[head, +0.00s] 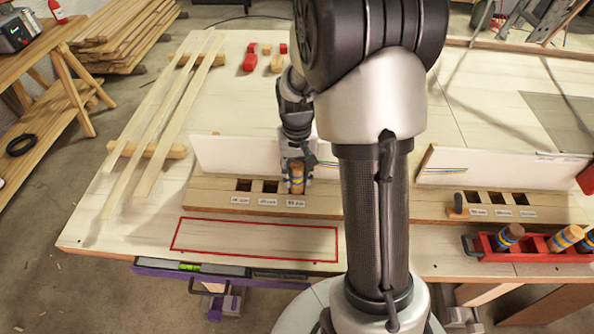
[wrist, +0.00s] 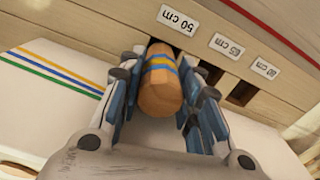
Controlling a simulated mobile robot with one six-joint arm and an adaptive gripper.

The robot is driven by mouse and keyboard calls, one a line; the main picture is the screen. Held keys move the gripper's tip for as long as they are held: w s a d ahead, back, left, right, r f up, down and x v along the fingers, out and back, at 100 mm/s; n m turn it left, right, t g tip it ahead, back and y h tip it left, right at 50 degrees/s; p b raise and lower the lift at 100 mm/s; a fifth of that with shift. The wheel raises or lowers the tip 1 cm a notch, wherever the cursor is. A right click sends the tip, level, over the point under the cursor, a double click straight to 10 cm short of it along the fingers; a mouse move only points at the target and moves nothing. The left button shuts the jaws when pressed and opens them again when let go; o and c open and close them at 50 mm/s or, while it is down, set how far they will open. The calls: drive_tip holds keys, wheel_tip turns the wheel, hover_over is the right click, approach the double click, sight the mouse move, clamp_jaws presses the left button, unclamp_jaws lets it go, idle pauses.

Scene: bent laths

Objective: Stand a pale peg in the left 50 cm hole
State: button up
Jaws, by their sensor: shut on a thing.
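My gripper (wrist: 160,108) is shut on a wooden peg (wrist: 161,80) with blue and yellow bands. The peg also shows upright between the fingers in the head view (head: 297,180). It is at the 50 cm place of the left wooden block (head: 225,203), in line with the 50 cm label (wrist: 178,20). The peg and fingers hide that hole, and I cannot tell how deep the peg sits. The block's other two holes (head: 244,185) (head: 270,186) are dark and empty.
A white upright board (head: 235,157) stands behind the left block. At right are another holed block (head: 540,206) with a brown peg (head: 458,206) and a red tray (head: 490,252) with banded pegs. Long laths (head: 165,115) lie at left. The red-outlined area (head: 255,240) is clear.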

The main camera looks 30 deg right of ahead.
drive_tip(key=shift+f, duration=0.35)
drive_tip(key=o, duration=1.2)
drive_tip(key=shift+r+p, duration=3.45)
drive_tip(key=shift+r, duration=1.1)
drive_tip(key=shift+f, duration=0.1)
